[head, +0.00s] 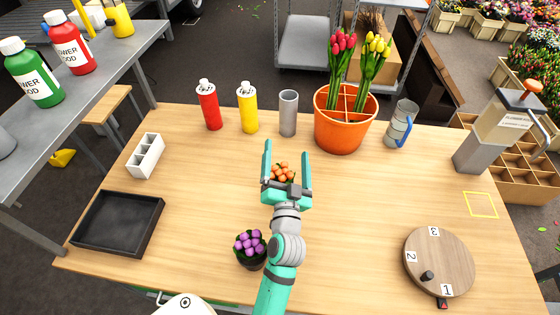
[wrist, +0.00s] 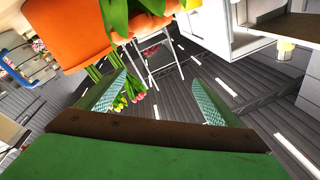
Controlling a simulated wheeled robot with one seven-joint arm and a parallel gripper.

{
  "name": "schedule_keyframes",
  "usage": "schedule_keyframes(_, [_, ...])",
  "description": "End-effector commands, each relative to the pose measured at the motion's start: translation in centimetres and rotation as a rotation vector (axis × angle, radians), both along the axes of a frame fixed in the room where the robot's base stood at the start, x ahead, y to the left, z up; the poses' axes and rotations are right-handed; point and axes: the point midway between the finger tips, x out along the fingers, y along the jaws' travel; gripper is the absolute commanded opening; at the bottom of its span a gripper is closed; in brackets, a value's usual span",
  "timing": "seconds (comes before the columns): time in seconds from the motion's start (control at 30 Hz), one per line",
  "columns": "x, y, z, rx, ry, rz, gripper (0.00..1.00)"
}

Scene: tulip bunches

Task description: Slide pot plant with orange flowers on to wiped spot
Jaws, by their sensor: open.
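The pot plant with orange flowers (head: 282,171) stands on the table around the middle. Its pot is hidden behind my gripper. The yellow square outline (head: 481,205), likely the wiped spot, lies on the right of the table, with bare wood inside. My gripper (head: 287,150) is open, and its teal fingers point to the far side. In the head view the orange flowers show between the fingers; I cannot tell whether the gripper is above or around the plant. In the wrist view the open fingers (wrist: 160,98) have nothing held between them, and the orange-flowered plant is not seen there.
A purple-flowered pot (head: 250,249) stands close left of my arm. A round numbered wooden disc (head: 439,263) lies front right, near the outline. Red (head: 210,108) and yellow bottles, a grey cylinder (head: 288,113) and an orange tulip pot (head: 343,133) stand behind. A black tray (head: 117,222) lies left.

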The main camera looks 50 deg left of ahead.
Motion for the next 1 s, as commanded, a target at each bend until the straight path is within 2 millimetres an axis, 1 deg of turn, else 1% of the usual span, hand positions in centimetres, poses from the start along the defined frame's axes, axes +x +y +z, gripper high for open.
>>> schedule_keyframes(0.03, [0.0,1.9,1.5,-0.003,-0.027,0.056,0.86])
schedule_keyframes(0.2, [-1.4,7.5,4.7,-0.034,-0.086,0.236,0.86])
schedule_keyframes(0.37, [-3.6,12.1,6.8,-0.092,-0.142,0.403,0.86])
schedule_keyframes(0.5, [-6.1,15.6,7.9,-0.174,-0.197,0.553,0.86])
schedule_keyframes(0.63, [-8.8,18.3,7.9,-0.273,-0.246,0.693,0.86])
schedule_keyframes(0.73, [-10.7,19.7,7.4,-0.364,-0.279,0.793,0.86])
schedule_keyframes(0.8, [-11.8,20.4,6.6,-0.434,-0.300,0.859,0.86])
schedule_keyframes(0.9, [-13.2,21.0,5.4,-0.543,-0.328,0.946,0.86])
schedule_keyframes(1.0, [-14.0,20.9,3.8,-0.662,-0.351,1.022,0.86])
